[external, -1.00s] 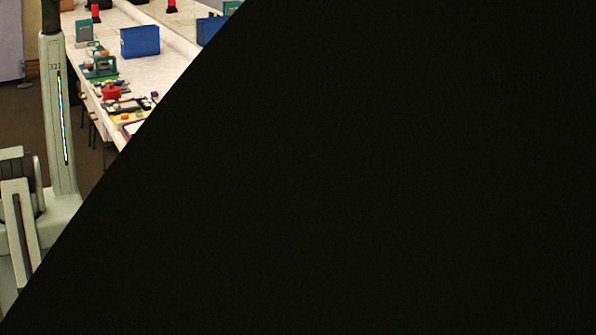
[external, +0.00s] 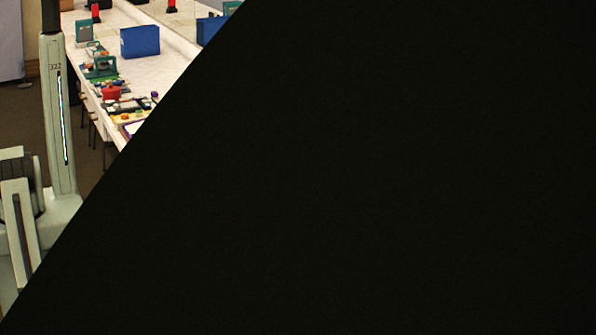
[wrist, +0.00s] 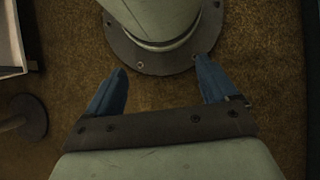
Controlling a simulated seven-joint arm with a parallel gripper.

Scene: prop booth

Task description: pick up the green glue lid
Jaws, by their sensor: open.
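I cannot make out a green glue lid in either view. In the external view, small props lie on a long white table (external: 180,58), too small to tell apart. Among them are a green item (external: 102,68) and a red item (external: 112,93). A large black area hides most of that view, including my gripper. In the wrist view my gripper (wrist: 161,66) has its two blue fingers spread wide with nothing between them. It is over brown carpet, away from any prop on the table.
A blue box (external: 140,42) stands on the table behind the small props. In the wrist view a dark round foot with a rod (wrist: 24,118) stands on the carpet (wrist: 255,30) at the left. A pale panel edge (wrist: 12,45) is at the upper left.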

